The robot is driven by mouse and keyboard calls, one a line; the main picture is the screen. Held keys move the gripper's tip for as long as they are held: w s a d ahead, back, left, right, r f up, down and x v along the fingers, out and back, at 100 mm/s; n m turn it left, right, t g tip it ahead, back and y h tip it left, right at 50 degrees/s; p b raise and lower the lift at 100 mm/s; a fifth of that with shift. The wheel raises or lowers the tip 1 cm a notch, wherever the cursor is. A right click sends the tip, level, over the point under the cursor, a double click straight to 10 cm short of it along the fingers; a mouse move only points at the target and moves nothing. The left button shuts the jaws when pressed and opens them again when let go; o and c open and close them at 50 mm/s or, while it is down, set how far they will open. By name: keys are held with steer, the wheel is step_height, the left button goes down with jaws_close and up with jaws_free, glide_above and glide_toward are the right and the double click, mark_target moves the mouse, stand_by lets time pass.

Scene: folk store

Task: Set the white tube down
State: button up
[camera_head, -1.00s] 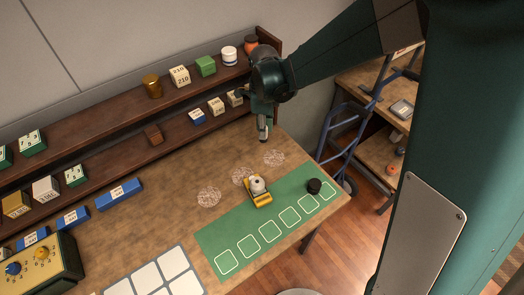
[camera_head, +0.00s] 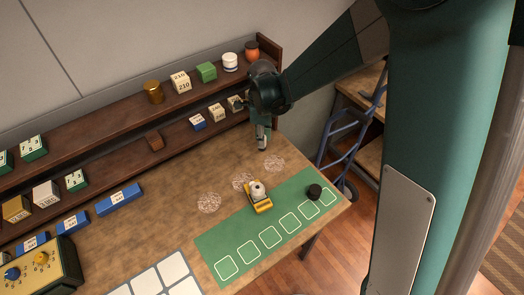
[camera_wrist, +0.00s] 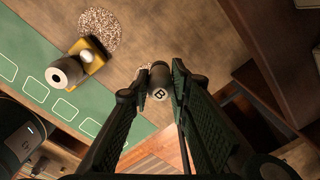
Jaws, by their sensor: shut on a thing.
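My gripper (camera_head: 262,140) hangs above the right part of the wooden table, behind the green mat. In the wrist view my gripper (camera_wrist: 160,92) is shut on a short tube (camera_wrist: 160,78) with a pale end marked B. The tube looks greyish in the shade. Its lower end (camera_head: 262,148) shows below the fingers in the head view; whether it touches the table I cannot tell. A yellow holder (camera_head: 261,208) at the mat's back edge bears another pale, round-topped piece (camera_head: 257,188).
The green mat (camera_head: 240,235) has several white-outlined squares and a black round piece (camera_head: 314,192). Three speckled round patches (camera_head: 274,163) lie behind it. Shelves (camera_head: 120,117) with boxes and jars stand behind.

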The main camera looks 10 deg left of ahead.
mark_target(262, 150)
steer(key=shift+f, duration=1.35)
steer(key=shift+f, duration=2.05)
steer(key=shift+f, duration=0.2)
steer(key=o, duration=0.7)
steer(key=shift+r, duration=0.25)
steer(key=shift+r, duration=5.95)
